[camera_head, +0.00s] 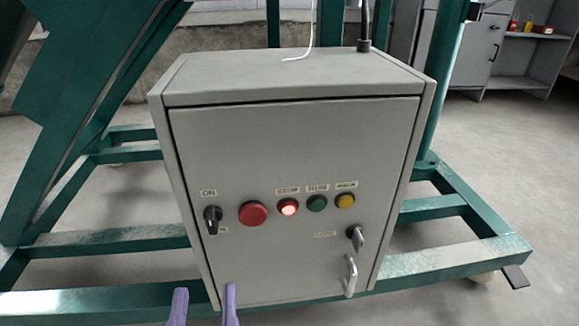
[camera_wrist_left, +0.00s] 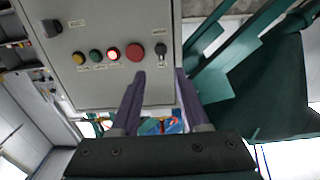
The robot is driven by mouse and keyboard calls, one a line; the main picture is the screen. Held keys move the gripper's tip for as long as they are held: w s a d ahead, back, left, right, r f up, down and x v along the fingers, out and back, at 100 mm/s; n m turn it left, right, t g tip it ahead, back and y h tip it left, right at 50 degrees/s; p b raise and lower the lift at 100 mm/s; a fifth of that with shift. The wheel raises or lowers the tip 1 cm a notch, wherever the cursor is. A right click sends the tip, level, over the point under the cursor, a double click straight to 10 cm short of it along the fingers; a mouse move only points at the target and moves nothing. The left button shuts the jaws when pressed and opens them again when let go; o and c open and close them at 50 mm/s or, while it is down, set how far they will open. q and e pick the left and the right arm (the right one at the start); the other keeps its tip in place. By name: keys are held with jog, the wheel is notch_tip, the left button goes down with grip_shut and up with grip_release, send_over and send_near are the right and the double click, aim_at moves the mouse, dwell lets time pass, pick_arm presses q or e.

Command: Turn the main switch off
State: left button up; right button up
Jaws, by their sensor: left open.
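The main switch (camera_head: 212,219) is a black rotary knob at the left of the grey control box's door (camera_head: 300,250), under an "ON" label. Its handle looks about upright in the head view. The knob also shows in the left wrist view (camera_wrist_left: 160,48), beyond the gap between the fingertips. My left gripper (camera_head: 205,302) has purple fingers, spread apart and empty. In the head view they are below the knob, at the bottom edge of the picture. In the left wrist view (camera_wrist_left: 160,82) the fingers point towards the door. The right gripper does not show.
Right of the knob are a large red button (camera_head: 253,214), a lit red button (camera_head: 288,207), a green button (camera_head: 317,203) and a yellow button (camera_head: 345,201). A door latch (camera_head: 356,238) and a handle (camera_head: 351,275) stick out at lower right. Green frame beams (camera_head: 110,243) surround the box.

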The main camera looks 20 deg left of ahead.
aim_at(211, 226)
pick_arm(q)
jog(key=b+x, duration=0.2)
jog(key=x, duration=0.8)
jog(key=shift+s+a+r, duration=0.1)
jog(key=shift+c, duration=0.2)
grip_shut()
